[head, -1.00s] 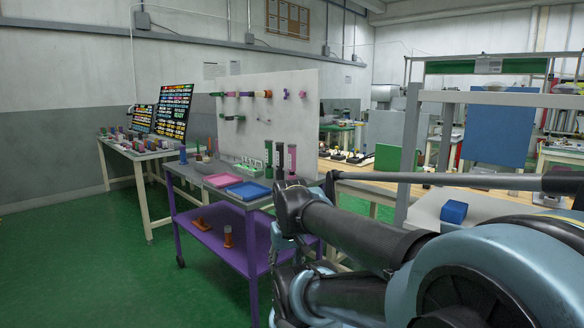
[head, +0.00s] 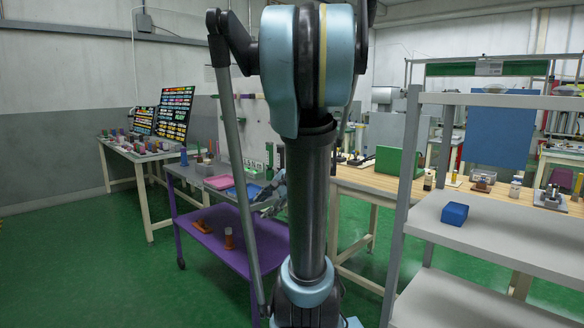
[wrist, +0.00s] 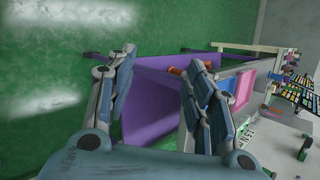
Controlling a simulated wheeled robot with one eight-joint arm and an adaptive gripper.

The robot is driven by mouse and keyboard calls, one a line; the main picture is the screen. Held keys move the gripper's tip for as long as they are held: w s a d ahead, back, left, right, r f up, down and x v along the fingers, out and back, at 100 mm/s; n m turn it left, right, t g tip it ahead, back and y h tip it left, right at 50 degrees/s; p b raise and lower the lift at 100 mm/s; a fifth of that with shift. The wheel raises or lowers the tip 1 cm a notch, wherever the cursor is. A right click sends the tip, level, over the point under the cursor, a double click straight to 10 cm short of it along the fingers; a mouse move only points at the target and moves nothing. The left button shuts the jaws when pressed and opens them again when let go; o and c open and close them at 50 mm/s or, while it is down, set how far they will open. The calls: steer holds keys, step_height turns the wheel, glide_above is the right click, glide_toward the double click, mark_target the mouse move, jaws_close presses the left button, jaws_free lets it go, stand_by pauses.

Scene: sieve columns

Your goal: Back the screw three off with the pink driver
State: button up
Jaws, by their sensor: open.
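My gripper (head: 270,196) is at the purple trolley (head: 205,240), partly hidden behind my arm. In the wrist view my gripper (wrist: 155,85) has its two fingers wide apart with nothing between them. The trolley's purple shelf (wrist: 150,100) shows beyond and between the fingers. A white board (head: 232,130) with tools hung on it stands at the back of the trolley, and my arm covers most of it. I cannot pick out the pink driver. I cannot tell which screw is number three.
A pink tray (head: 218,182) and a blue tray (head: 243,191) lie on the trolley top. Orange-based items (head: 228,238) stand on its lower shelf. A table with coloured parts (head: 140,152) is at left. A grey shelf with a blue box (head: 455,213) is at right. Green floor is clear at left.

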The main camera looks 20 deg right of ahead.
steer(key=w+d+r+m+t+y, duration=0.1)
steer(key=w+d+r+m+t, duration=0.2)
steer(key=w+d+m, duration=0.45)
steer(key=w+d+r+m+t+y, duration=0.2)
steer(key=w+d+m+t, duration=0.2)
steer(key=w+d, duration=0.6)
steer(key=w+d+m+t, duration=0.3)
steer(key=d+m, duration=0.2)
steer(key=d, duration=0.6)
steer(key=shift+h, duration=0.3)
steer(key=x, duration=1.7)
steer(key=shift+w+a, duration=0.2)
steer(key=shift+w, duration=0.05)
steer(key=shift+r, duration=0.1)
steer(key=shift+c, duration=0.3)
jaws_close()
